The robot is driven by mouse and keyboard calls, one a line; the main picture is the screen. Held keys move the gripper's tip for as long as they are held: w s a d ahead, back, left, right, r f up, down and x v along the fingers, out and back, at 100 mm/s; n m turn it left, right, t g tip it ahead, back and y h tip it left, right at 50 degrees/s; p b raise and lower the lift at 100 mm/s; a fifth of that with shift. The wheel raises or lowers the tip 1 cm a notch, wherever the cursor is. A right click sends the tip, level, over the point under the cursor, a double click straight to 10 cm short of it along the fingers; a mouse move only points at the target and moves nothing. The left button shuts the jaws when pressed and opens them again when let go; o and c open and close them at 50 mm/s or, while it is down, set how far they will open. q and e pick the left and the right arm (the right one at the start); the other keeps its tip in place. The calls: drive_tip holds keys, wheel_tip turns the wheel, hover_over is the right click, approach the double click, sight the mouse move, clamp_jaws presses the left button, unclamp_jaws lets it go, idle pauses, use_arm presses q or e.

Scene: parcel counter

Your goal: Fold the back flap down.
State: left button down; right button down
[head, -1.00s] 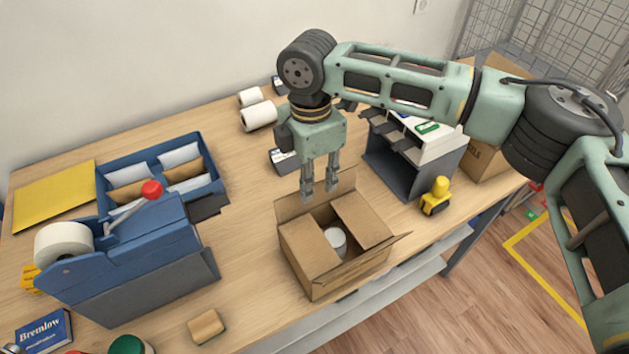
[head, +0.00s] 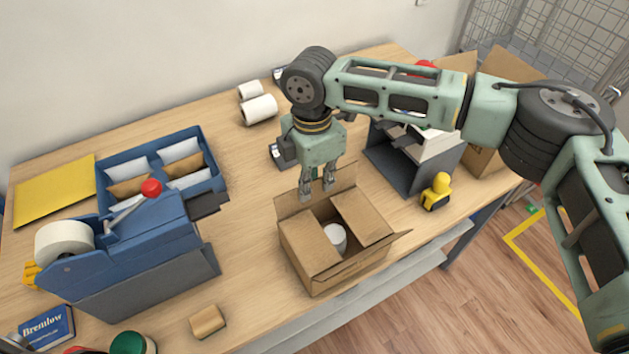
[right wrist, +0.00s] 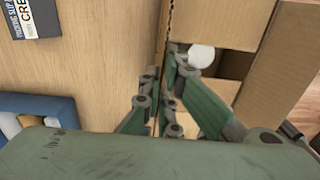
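The open cardboard box (head: 313,263) stands near the table's front edge, with a white round item (head: 336,236) inside. Its back flap (head: 346,183) stands up along the far side. A side flap (head: 362,217) lies inward over the opening, and the front flap leans outward. My right gripper (head: 317,193) points down at the back flap. In the right wrist view its fingertips (right wrist: 162,78) are close together by the flap's edge. I cannot tell whether they touch or pinch it. My left gripper does not show.
A blue tape dispenser (head: 135,255) and a blue tray of envelopes (head: 210,165) stand left of the box. A small tan block (head: 207,321) lies in front. Bare tabletop lies between dispenser and box.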

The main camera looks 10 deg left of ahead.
sight(316, 202)
drive_tip(key=shift+s+d+t+y+p, duration=0.3)
drive_tip(key=shift+s+t+y, duration=0.15)
drive_tip(key=shift+t+y, duration=0.2)
drive_tip(key=shift+s+d+f+t+y, duration=0.25)
drive_tip(key=shift+s+t+y, duration=0.1)
drive_tip(key=shift+t, duration=0.3)
drive_tip(key=shift+s+d+f+t+y+b, duration=0.15)
drive_tip(key=shift+s+d+t+y+b, duration=0.1)
drive_tip(key=shift+t+y+b, duration=0.25)
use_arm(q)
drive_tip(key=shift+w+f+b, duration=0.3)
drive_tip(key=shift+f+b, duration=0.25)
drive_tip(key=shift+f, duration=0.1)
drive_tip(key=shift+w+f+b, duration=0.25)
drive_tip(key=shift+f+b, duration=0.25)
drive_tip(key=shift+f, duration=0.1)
use_arm(e)
drive_tip(key=shift+s+d+f+t+y, duration=0.1)
drive_tip(key=shift+s+d+t+y, duration=0.15)
drive_tip(key=shift+t, duration=0.25)
drive_tip(key=shift+s+f+t+y, duration=0.1)
drive_tip(key=shift+s+t+y, duration=0.05)
drive_tip(key=shift+t+y, duration=0.3)
drive_tip(key=shift+r, duration=0.1)
